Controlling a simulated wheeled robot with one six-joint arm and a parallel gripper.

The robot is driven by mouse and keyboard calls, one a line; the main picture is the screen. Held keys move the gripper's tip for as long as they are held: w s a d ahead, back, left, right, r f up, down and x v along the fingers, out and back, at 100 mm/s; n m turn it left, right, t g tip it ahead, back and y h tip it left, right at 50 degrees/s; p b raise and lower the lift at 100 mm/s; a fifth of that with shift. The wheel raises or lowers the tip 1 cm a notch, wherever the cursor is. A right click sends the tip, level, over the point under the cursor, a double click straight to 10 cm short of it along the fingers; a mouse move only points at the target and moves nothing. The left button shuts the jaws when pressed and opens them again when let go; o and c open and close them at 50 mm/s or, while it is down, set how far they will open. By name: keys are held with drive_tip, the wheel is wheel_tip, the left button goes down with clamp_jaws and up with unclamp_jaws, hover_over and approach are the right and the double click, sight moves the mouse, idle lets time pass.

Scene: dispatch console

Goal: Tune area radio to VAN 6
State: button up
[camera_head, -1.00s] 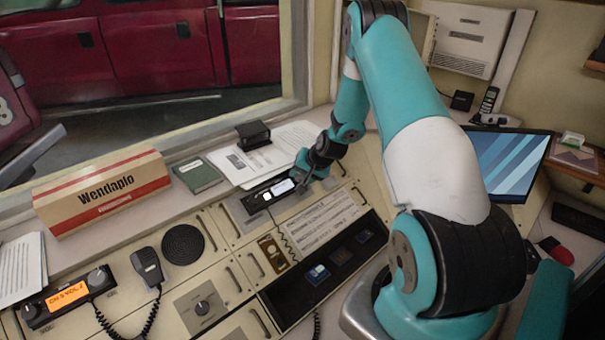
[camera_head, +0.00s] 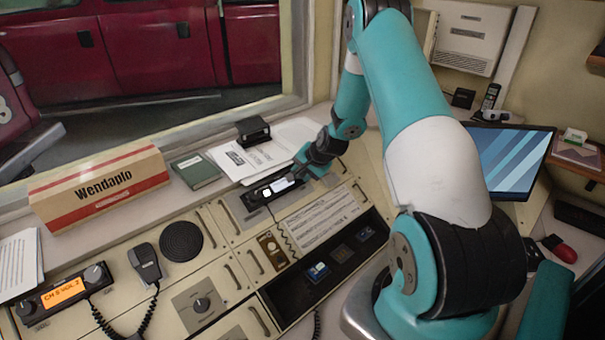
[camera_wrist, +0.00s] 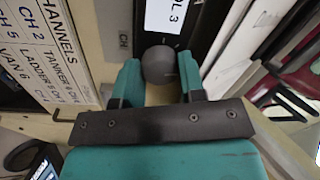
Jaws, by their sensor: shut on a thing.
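A dark radio with a lit white display (camera_head: 281,186) is set in the console below the window. The wrist view shows part of that display (camera_wrist: 167,14), with "3" readable at its end. Beside it is a dark round knob (camera_wrist: 159,64), with a small "CH" label to its left. My gripper (camera_wrist: 160,80) is shut on this knob, one teal finger on each side. In the head view my gripper (camera_head: 300,174) is at the radio's right end, and the arm hides the knob. A printed channels card (camera_head: 322,218) lies below the radio; the wrist view shows "VAN 6" on it.
A second radio with an orange display (camera_head: 63,293) is at the lower left, with a corded handset (camera_head: 145,262) beside it. A Wendaplo box (camera_head: 100,187), a green book (camera_head: 195,170) and papers (camera_head: 250,158) lie along the window ledge. A monitor (camera_head: 508,160) stands right of my arm.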

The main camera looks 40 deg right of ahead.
drive_tip(key=m+b, duration=0.1)
drive_tip(key=m, duration=0.4)
idle(0.5)
drive_tip(key=o, duration=0.7)
drive_tip(key=shift+c, duration=0.2)
drive_tip(key=b+v, duration=0.3)
drive_tip(key=v, duration=1.4)
drive_tip(key=shift+s+a, duration=0.2)
drive_tip(key=shift+a, duration=0.1)
drive_tip(key=shift+r, duration=0.1)
